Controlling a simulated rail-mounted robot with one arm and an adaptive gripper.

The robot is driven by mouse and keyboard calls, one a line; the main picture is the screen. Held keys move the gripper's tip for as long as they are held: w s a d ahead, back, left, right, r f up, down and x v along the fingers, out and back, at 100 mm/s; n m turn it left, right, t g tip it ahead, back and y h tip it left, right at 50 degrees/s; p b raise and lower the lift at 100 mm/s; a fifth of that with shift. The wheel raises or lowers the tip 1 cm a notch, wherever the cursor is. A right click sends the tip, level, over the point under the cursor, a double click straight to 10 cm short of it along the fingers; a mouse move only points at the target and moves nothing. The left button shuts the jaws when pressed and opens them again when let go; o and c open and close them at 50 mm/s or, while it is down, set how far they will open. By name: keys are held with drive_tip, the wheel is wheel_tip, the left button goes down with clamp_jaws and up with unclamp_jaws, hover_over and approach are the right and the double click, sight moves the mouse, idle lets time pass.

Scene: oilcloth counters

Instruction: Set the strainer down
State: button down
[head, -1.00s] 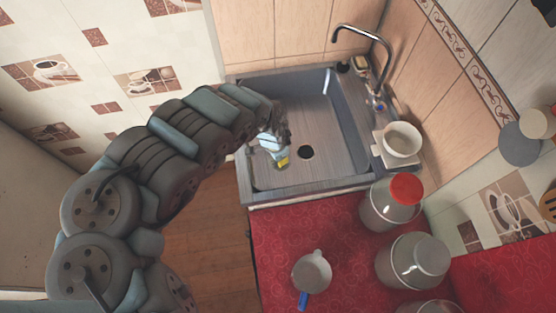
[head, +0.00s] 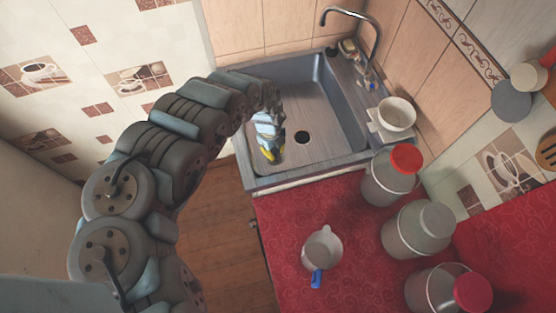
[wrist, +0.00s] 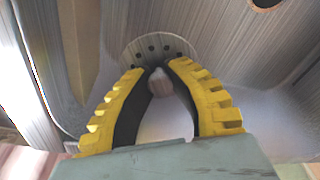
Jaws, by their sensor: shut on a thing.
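The strainer (wrist: 146,43) is a small grey disc with dark holes, seen in the wrist view just beyond my fingertips. My gripper (wrist: 158,72) has yellow and black fingers closed together on the strainer's small knob (wrist: 160,86). In the head view my gripper (head: 270,157) points down inside the left part of the sink (head: 318,160), left of the dark drain hole (head: 302,137). The strainer cannot be made out in the head view. I cannot tell whether it touches the sink floor.
A faucet (head: 372,40) and a white bowl (head: 397,113) stand at the sink's right edge. Several glass jars, one a red-lidded jar (head: 390,178), stand on the red counter (head: 285,225). A blue-handled pot (head: 322,245) is there too. The sink's middle is clear.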

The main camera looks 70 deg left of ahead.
sight(275, 170)
drive_tip(key=shift+s+d+m, duration=0.1)
drive_tip(key=shift+m, duration=0.5)
drive_tip(key=shift+f, duration=0.35)
drive_tip(key=shift+d+f+b, duration=0.15)
drive_tip(key=shift+f+b, duration=1.2)
drive_tip(key=shift+f, duration=3.3)
drive_tip(key=shift+f, duration=0.15)
drive_tip(key=c, duration=1.1)
unclamp_jaws()
drive_tip(key=shift+o, duration=0.2)
